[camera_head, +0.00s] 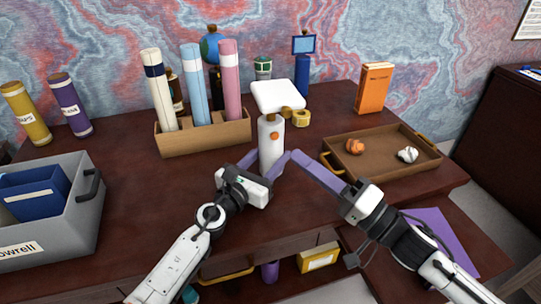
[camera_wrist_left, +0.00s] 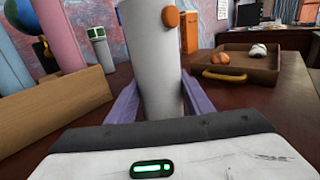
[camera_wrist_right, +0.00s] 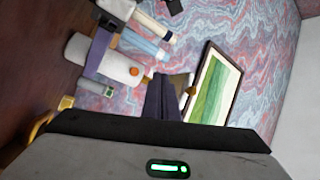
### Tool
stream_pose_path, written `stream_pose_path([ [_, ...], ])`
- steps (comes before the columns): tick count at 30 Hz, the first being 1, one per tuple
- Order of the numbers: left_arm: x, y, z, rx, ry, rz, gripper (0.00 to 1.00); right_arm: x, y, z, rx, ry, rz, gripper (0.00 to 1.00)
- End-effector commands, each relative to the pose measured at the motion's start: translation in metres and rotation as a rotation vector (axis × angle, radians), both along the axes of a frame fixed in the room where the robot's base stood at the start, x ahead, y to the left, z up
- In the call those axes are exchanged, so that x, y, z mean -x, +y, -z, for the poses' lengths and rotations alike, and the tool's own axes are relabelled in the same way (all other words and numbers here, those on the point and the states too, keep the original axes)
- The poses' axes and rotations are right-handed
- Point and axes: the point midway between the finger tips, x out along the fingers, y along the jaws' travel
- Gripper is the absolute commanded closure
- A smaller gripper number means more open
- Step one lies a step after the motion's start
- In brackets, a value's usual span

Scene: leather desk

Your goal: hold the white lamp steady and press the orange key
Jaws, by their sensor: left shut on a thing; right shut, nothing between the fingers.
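The white lamp (camera_head: 269,158) stands upright on the desk, with a square white head on top. Its orange key (camera_head: 275,135) is a round knob on the upper stem; it also shows in the left wrist view (camera_wrist_left: 171,17) and the right wrist view (camera_wrist_right: 133,71). My left gripper (camera_head: 265,164) is shut on the lamp's stem, its purple fingers on either side below the key. My right gripper (camera_head: 292,154) is shut and empty, its fingertips just right of the stem and slightly below the key in the head view. I cannot tell whether they touch the lamp.
A brown tray (camera_head: 340,176) with two crumpled balls lies to the right. A wooden box (camera_head: 205,138) with tall tubes stands behind left. A tape roll (camera_head: 300,118) sits behind the lamp. A grey bin (camera_head: 85,225) is at front left. An orange box (camera_head: 374,88) stands at back right.

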Motion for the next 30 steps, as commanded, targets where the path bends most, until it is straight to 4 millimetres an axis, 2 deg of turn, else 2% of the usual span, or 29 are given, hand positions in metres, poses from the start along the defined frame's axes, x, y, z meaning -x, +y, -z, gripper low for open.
stream_pose_path([
  [6,0.000,0.000,0.001,-0.001,0.002,0.000,0.89,0.017,0.009,0.016,0.063,-0.085,-0.127,1.00],
  [10,0.000,0.000,0.001,-0.001,0.002,0.000,0.89,0.016,0.012,0.018,0.071,-0.097,-0.148,1.00],
  [14,0.000,0.000,0.001,-0.001,0.002,0.000,0.89,0.003,0.015,0.018,0.071,-0.099,-0.147,1.00],
  [24,0.000,0.000,0.001,-0.001,0.002,0.000,0.89,-0.043,0.028,0.017,0.070,-0.096,-0.148,1.00],
  [30,0.000,0.000,0.001,-0.001,0.002,0.000,0.89,-0.059,0.032,0.018,0.069,-0.096,-0.148,1.00],
])
